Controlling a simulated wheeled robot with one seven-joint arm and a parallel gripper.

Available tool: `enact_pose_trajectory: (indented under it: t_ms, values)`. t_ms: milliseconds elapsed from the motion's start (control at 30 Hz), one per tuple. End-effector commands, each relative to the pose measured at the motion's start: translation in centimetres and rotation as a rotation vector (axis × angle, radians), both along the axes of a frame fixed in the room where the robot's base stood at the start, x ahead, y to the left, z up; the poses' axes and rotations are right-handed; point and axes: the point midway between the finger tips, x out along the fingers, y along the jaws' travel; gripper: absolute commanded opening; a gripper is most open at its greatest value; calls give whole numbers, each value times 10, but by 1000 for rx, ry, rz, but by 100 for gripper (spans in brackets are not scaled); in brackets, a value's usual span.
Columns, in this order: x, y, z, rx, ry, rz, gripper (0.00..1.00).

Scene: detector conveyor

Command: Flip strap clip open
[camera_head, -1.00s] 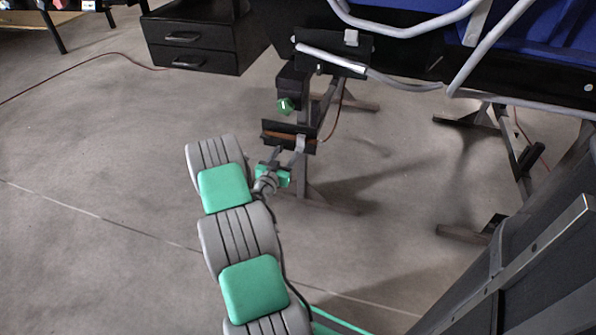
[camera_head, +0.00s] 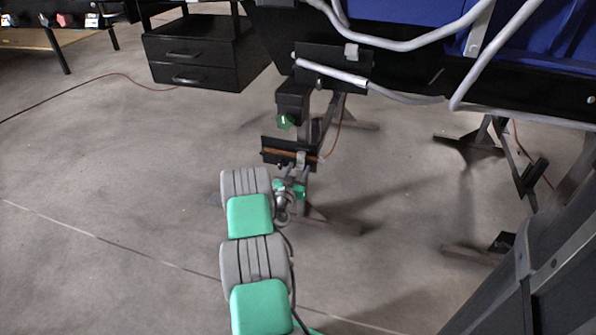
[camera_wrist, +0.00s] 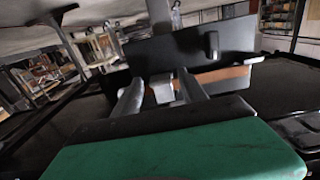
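A small grey clip (camera_head: 301,158) sits at the lower black panel (camera_head: 277,146), which carries an orange-brown strip. My gripper (camera_head: 297,177) is just below and in front of this clip in the head view. In the wrist view, the two grey fingers of my gripper (camera_wrist: 160,96) point at the panel (camera_wrist: 180,52) and stand apart. A light grey block, seemingly the clip (camera_wrist: 161,88), shows between them. I cannot tell whether the fingers touch it. The strip (camera_wrist: 222,76) shows right of the fingers. Whether the clip is open or closed is unclear.
An upper black panel (camera_head: 312,58) with another light clip (camera_head: 351,53) and a grey tube stands above. A green knob (camera_head: 285,122) hangs between the panels. Metal stand legs (camera_head: 335,222) spread on the floor. A black drawer unit (camera_head: 195,60) stands at the back left.

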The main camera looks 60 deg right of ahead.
Motion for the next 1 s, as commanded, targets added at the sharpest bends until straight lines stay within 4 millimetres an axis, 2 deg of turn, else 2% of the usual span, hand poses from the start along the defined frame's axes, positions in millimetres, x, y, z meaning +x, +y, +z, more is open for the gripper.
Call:
enact_pose_trajectory:
  t_ms: [67, 567, 1000]
  values:
    - [0, 0, 0, 0, 0, 0, 42]
    - [0, 1, 0, 0, 0, 0, 1]
    - [1, 1, 0, 1, 0, 1, 0]
